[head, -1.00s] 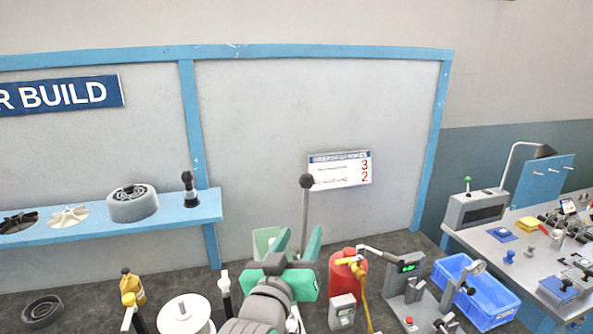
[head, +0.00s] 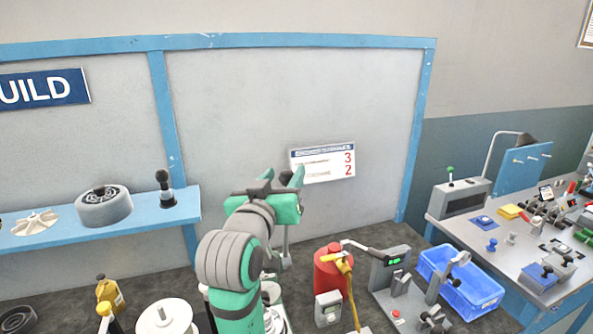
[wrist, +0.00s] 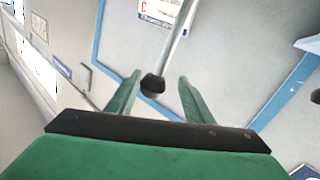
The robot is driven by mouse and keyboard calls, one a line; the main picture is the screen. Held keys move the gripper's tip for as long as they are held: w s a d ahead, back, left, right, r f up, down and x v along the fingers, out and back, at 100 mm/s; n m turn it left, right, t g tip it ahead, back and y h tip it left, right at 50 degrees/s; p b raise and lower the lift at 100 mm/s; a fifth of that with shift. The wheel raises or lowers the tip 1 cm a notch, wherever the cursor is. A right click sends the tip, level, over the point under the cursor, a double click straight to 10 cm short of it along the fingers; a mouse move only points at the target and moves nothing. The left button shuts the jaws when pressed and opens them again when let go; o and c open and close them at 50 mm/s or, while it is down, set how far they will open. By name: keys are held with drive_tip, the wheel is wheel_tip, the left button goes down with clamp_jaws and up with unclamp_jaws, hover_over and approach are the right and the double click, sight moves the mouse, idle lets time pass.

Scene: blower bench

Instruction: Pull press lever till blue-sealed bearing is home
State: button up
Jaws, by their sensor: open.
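The press lever is a grey rod with a black knob (wrist: 153,84). In the wrist view the knob lies between my two green fingers, with gaps on both sides. My gripper (wrist: 159,80) is open and empty. The press body is mostly hidden behind my arm. I cannot make out the blue-sealed bearing.
A red canister (head: 331,270) and a grey device with a green display (head: 393,275) stand close to the right of my arm. A white spool (head: 165,318) and a yellow bottle (head: 109,293) stand to the left. A blue crate (head: 462,283) lies further right.

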drive_tip(key=shift+w+d, duration=0.55)
drive_tip(key=shift+w, duration=0.3)
drive_tip(key=shift+w+d, duration=0.5)
drive_tip(key=shift+w, duration=0.3)
drive_tip(key=shift+w, duration=0.1)
